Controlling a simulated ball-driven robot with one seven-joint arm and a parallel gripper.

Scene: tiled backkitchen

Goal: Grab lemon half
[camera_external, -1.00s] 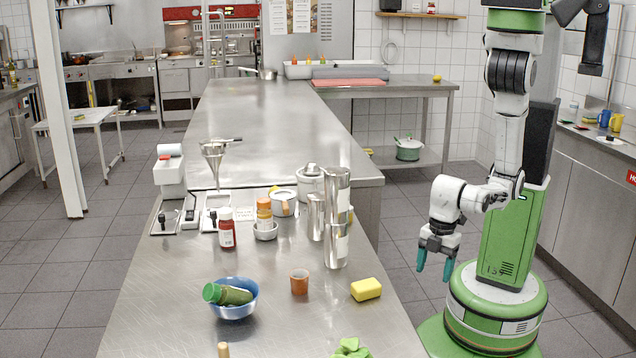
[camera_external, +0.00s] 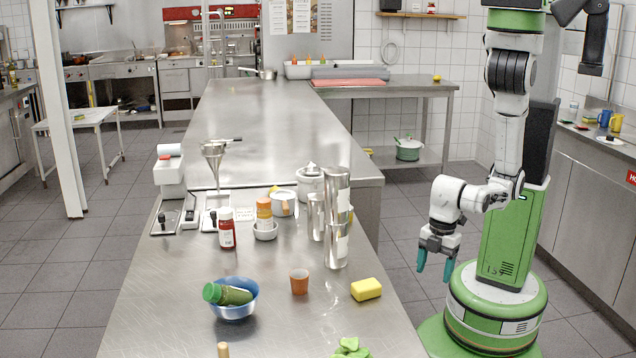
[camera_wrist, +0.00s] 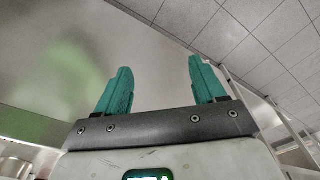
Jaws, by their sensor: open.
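I cannot make out a lemon half for certain. A small yellow thing (camera_external: 437,77), lemon-like, lies on the far counter at the back right, too small to tell whole from half. Another yellow bit (camera_external: 273,188) shows partly behind the white mug on the steel table. My gripper (camera_external: 435,264) hangs pointing down, to the right of the steel table and apart from it, in front of my green base. Its teal fingers are open and empty; they also show spread in the wrist view (camera_wrist: 160,68), with only a blurred steel surface and tiled floor beyond.
Green leafy pieces (camera_external: 351,349) lie at the front.

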